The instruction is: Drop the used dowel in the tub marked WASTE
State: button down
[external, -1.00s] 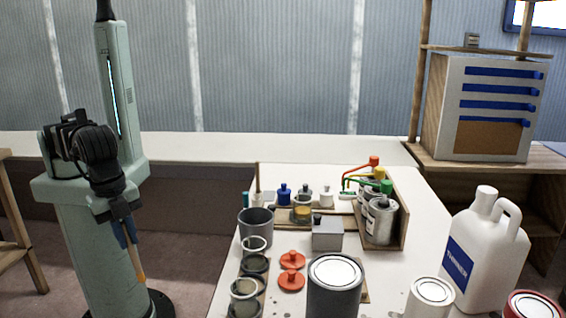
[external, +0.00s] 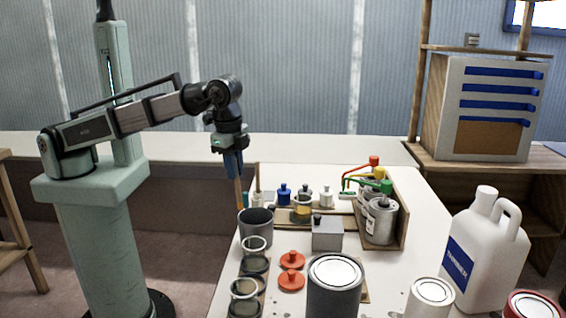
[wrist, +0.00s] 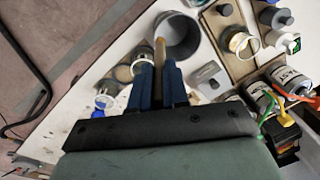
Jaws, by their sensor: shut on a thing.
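My gripper (external: 233,168) points down with its blue fingers shut on a thin wooden dowel (external: 238,196), which hangs nearly upright. In the external view the dowel's lower end is at the left rim of a grey open tub (external: 257,223); I cannot tell whether it is inside the rim. In the wrist view the dowel (wrist: 159,50) runs out from between the fingers (wrist: 158,78), its end overlapping the near left part of the tub (wrist: 184,42). No WASTE lettering is readable on this tub.
Glass jars (external: 245,290) stand in front of the tub, with red lids (external: 291,279) beside them. A grey box (external: 327,234), small bottles (external: 284,194) and a rack of cans (external: 381,220) stand to the right. A large dark can (external: 335,289) is nearer.

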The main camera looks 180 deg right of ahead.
notch_tip(320, 180, down, 6)
jog(key=s+a+m+y, duration=0.1)
jog(key=s+a+m, duration=0.1)
jog(key=m, duration=1)
jog(key=shift+s+a+f, duration=0.2)
jog(key=shift+s+a, duration=0.1)
jog(key=shift+a, duration=0.05)
dwell(0.8)
